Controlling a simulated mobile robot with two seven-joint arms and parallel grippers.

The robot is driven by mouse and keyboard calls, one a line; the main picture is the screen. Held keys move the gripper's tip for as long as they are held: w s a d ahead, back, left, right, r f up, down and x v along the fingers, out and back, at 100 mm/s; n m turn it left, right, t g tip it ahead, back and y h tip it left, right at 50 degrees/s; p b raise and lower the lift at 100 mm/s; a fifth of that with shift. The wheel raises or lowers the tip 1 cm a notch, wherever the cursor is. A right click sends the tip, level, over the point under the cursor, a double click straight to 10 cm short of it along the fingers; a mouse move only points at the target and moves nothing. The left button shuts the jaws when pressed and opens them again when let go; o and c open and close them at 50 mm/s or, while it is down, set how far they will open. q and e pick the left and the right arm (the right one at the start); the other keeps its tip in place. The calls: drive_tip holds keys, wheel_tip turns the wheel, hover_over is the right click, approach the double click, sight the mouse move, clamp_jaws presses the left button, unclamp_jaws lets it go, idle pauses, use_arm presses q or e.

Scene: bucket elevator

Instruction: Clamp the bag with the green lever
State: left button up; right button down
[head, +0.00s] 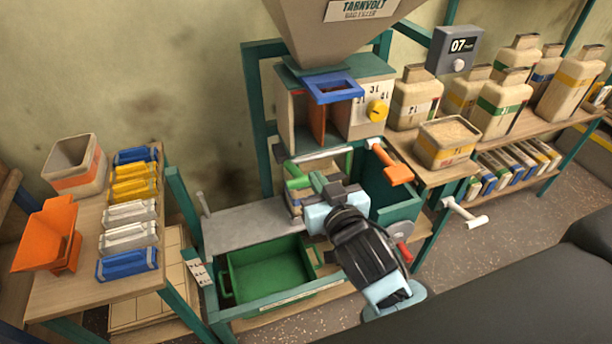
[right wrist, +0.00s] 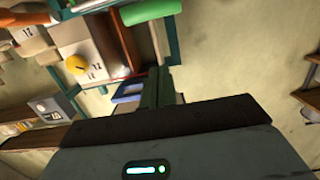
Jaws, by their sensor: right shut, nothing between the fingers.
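The green lever (head: 298,178) sits at the front of the filling machine, under its spout. Its rounded green end (right wrist: 150,10) shows at the top of the right wrist view. My right gripper (head: 317,180) is shut and empty, just right of the green lever in the head view; I cannot tell whether they touch. In the right wrist view its closed fingers (right wrist: 158,88) point up toward the machine, below the lever end. A pale bag (head: 295,203) seems to stand below the lever, mostly hidden by my gripper and wrist. My left gripper is not in view.
An orange lever (head: 390,165) sticks out to the right of the spout. A green bin (head: 268,274) lies low in front. A left table (head: 92,292) holds an orange scoop (head: 48,240) and several colored packets. Filled bags (head: 503,105) stand on the right bench.

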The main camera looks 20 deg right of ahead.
hover_over(306, 185)
drive_tip(key=w, duration=0.2)
drive_tip(key=shift+f, duration=0.5)
drive_tip(key=shift+s+f, duration=0.3)
drive_tip(key=shift+f, duration=0.3)
drive_tip(key=shift+s+f, duration=0.25)
drive_tip(key=shift+f, duration=0.3)
drive_tip(key=shift+s+f+p, duration=0.35)
drive_tip(key=shift+s+f, duration=0.05)
drive_tip(key=shift+f, duration=0.05)
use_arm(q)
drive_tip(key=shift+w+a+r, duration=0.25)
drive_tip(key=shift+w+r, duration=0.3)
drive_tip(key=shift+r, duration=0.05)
use_arm(e)
drive_tip(key=shift+f, duration=0.25)
